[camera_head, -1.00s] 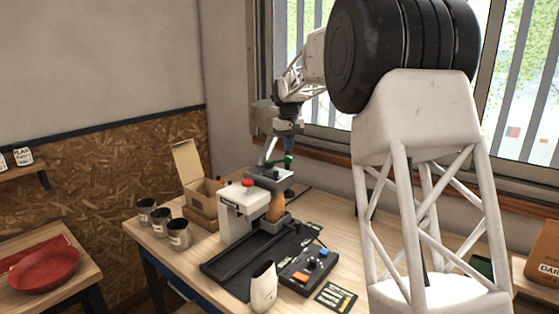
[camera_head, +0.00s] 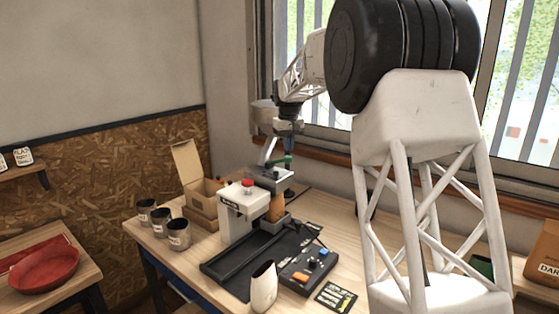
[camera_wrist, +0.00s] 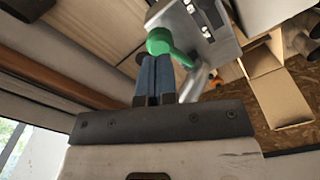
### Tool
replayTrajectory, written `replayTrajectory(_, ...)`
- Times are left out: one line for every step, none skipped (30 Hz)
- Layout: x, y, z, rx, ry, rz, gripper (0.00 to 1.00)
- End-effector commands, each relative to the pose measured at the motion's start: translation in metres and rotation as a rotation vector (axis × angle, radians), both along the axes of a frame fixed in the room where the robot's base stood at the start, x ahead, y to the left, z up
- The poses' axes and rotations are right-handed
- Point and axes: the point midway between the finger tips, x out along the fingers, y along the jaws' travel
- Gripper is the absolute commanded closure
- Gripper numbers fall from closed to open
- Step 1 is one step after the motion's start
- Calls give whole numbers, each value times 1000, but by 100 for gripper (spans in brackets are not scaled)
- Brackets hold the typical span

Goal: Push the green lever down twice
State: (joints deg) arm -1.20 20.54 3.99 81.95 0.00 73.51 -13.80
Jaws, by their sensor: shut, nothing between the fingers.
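The green lever (camera_head: 287,159) is on the upper part of the grey and white machine (camera_head: 233,224) on the bench. In the wrist view it shows a round green knob (camera_wrist: 160,40) with a short green arm running to the machine's grey metal top. My gripper (camera_head: 289,150) is above the lever, pointing down. In the wrist view its two blue fingers (camera_wrist: 154,62) are together, with nothing between them. The fingertips are right at the knob and overlap it in view; I cannot tell whether they touch.
A black tray (camera_head: 214,270) lies before the machine, beside a control box (camera_head: 293,275) with coloured buttons. A white cup (camera_head: 263,289) stands in front. Several dark cups and an open cardboard box (camera_head: 187,168) stand at left. The window is close behind.

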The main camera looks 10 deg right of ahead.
Motion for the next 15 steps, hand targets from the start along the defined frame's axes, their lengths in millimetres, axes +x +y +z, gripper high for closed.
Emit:
replayTrajectory(0, 0, 0, 0, 0, 0, 100)
replayTrajectory(0, 0, 0, 0, 0, 0, 100)
replayTrajectory(0, 0, 0, 0, 0, 0, 100)
replayTrajectory(0, 0, 0, 0, 0, 0, 100)
replayTrajectory(0, 0, 0, 0, 0, 0, 100)
replayTrajectory(0, 0, -1, 0, 0, 0, 100)
replayTrajectory(0, 0, -1, 0, 0, 0, 100)
replayTrajectory(0, 0, -2, 0, 0, 0, 100)
replayTrajectory(0, 0, -2, 0, 0, 0, 100)
replayTrajectory(0, 0, -3, 0, 0, 0, 100)
replayTrajectory(0, 0, -4, 0, 0, 0, 100)
replayTrajectory(0, 0, -4, 0, 0, 0, 100)
replayTrajectory(0, 0, -5, 0, 1, 0, 100)
replayTrajectory(0, 0, -6, 0, 1, 0, 100)
replayTrajectory(0, 0, -7, 0, 1, 0, 100)
